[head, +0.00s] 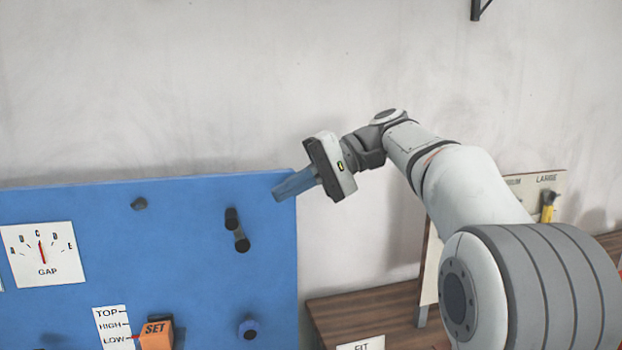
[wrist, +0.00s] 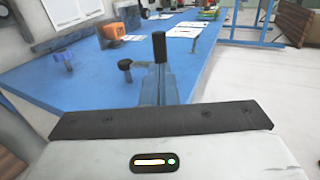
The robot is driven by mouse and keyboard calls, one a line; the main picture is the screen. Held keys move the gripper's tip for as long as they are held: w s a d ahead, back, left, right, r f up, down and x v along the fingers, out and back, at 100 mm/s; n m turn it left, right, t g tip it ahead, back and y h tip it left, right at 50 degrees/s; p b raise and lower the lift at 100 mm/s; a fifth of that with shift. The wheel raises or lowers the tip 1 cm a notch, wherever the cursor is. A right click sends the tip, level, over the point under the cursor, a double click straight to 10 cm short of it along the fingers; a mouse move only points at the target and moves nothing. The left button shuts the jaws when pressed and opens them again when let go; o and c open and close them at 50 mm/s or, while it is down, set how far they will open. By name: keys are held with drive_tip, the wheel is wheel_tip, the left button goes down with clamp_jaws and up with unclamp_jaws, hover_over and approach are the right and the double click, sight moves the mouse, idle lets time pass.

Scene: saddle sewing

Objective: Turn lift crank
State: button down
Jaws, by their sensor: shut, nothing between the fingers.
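A black crank (head: 237,230) sits on the blue panel in the head view, with its round hub at the lower right and its handle at the upper left. In the wrist view the black handle (wrist: 159,47) stands up just beyond my fingers, and a round black end (wrist: 125,65) shows to its left. My gripper (head: 278,195) is shut and empty near the panel's upper right edge, to the upper right of the crank. Its blue fingers (wrist: 158,85) show in the wrist view, pointing toward the handle and overlapping its base. Whether they touch cannot be told.
The blue panel (head: 185,265) carries a GAP dial (head: 43,255), an orange SET block (head: 156,334) beside the LOW mark, a blue knob (head: 248,328) and a small dark knob (head: 139,204). A wooden bench (head: 365,310) stands to the right.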

sight(237, 232)
drive_tip(key=x, duration=0.6)
drive_tip(key=shift+a+f, duration=0.15)
drive_tip(key=shift+a, duration=0.05)
drive_tip(key=shift+s+p, duration=0.1)
drive_tip(key=shift+p, duration=0.2)
